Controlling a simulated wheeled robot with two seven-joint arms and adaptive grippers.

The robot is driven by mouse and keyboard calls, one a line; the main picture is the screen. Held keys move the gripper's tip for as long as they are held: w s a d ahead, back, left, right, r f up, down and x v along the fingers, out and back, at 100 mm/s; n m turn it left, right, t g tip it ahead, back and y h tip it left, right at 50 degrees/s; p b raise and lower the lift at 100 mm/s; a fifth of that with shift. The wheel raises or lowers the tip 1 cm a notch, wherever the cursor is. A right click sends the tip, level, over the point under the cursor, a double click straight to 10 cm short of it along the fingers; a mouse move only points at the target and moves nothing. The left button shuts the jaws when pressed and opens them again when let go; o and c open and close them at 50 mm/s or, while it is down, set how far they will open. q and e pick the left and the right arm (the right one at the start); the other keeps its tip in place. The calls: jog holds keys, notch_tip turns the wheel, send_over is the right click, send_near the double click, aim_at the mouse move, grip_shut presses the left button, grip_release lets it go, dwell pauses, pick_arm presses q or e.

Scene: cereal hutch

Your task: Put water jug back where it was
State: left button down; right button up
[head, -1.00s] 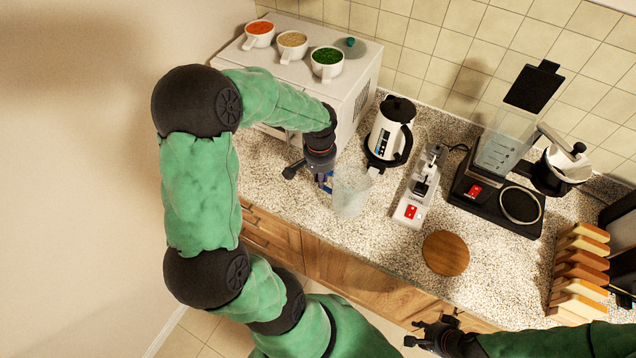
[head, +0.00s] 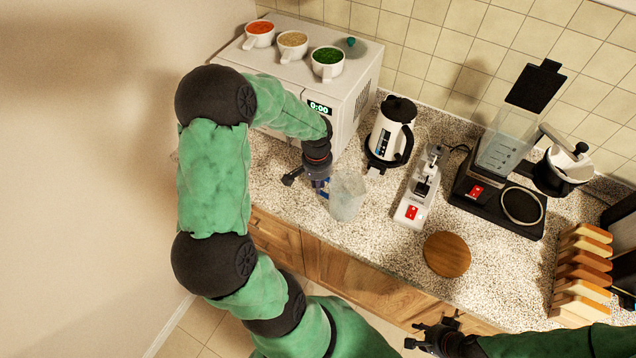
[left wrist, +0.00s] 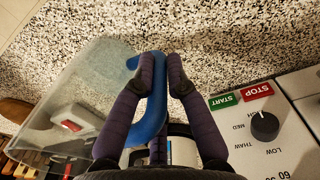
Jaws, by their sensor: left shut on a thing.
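The water jug (head: 347,197) is a clear, boxy pitcher with a blue handle, over the counter in front of the kettle in the head view. My left gripper (head: 321,188) is shut on the handle. In the left wrist view the purple fingers close on both sides of the blue handle (left wrist: 157,112), and the clear jug body (left wrist: 75,95) is to the left. Whether the jug's base touches the counter is hard to tell. My right gripper (head: 416,334) is empty, its fingers apart, at the counter's front edge.
The microwave (head: 352,98) with three cups on top stands behind my left gripper. The kettle (head: 390,130), a small white appliance (head: 415,205), a blender (head: 508,150) and a bread rack (head: 580,265) stand to the right. A round wooden board (head: 446,254) lies on the counter (head: 385,235).

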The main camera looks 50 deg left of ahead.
pick_arm(q)
jog(key=c, duration=1.2)
grip_release()
jog(key=shift+c, duration=0.2)
jog(key=shift+r, duration=0.1)
jog(key=shift+r+p, duration=0.3)
jog(key=shift+r, duration=0.05)
notch_tip(320, 180, up, 11)
jog(key=shift+a+r+p, duration=0.1)
jog(key=shift+r+p, duration=0.1)
jog(key=shift+p, duration=0.4)
